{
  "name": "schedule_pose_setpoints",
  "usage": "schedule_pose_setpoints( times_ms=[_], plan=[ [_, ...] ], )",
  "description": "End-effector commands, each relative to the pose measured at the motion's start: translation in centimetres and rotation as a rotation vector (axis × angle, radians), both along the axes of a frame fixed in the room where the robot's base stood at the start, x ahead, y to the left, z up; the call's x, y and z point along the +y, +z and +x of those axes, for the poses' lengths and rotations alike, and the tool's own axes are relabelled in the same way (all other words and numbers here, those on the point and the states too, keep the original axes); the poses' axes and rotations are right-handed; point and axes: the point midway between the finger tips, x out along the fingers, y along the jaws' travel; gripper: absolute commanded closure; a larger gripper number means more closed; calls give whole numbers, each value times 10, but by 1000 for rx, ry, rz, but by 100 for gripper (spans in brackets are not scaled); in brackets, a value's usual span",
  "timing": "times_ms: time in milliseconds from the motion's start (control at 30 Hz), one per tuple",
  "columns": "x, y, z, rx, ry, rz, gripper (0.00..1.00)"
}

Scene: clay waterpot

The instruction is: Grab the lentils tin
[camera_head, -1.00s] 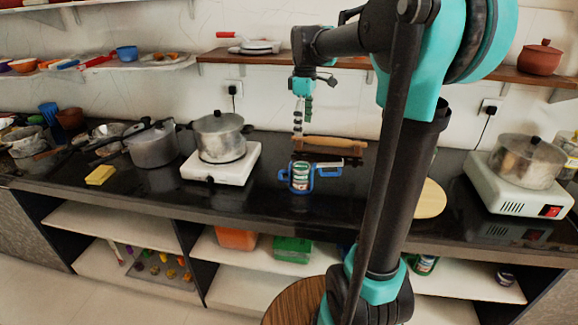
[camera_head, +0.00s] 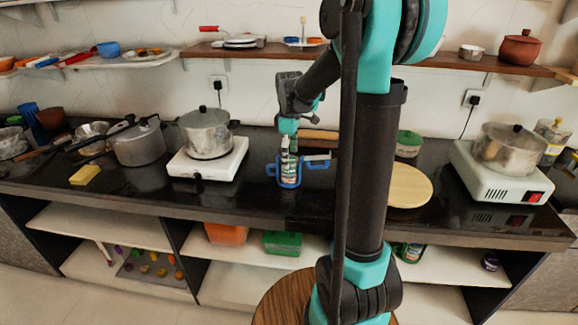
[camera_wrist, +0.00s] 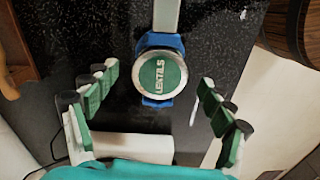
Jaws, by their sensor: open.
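The lentils tin (camera_head: 289,172) stands upright on the black counter, within or against a blue piece (camera_head: 272,169). In the wrist view, its round green lid (camera_wrist: 162,75) reads "LENTILS", and the blue piece (camera_wrist: 158,102) shows around part of its edge. My gripper (camera_head: 289,143) is above the tin, pointing down, and partly hides its top. In the wrist view, my gripper (camera_wrist: 157,78) is open, with one green-padded finger on each side of the tin. Clear gaps show between the fingers and the lid; the tin is not held.
A white stove (camera_head: 207,163) with a pot (camera_head: 206,133) stands to the left. A round wooden board (camera_head: 405,187) lies to the right. The counter's front edge (camera_head: 230,209) is close in front.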

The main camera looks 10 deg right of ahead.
Motion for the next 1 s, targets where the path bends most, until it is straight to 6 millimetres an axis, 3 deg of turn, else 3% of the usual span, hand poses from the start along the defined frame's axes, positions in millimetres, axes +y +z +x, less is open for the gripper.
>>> schedule_pose_setpoints(
  times_ms=[200,500,1000],
  plan=[
    [1,-26,0,0,0,0,18],
    [0,-29,0,0,0,0,18],
    [1,-29,0,0,0,0,80]
  ],
)
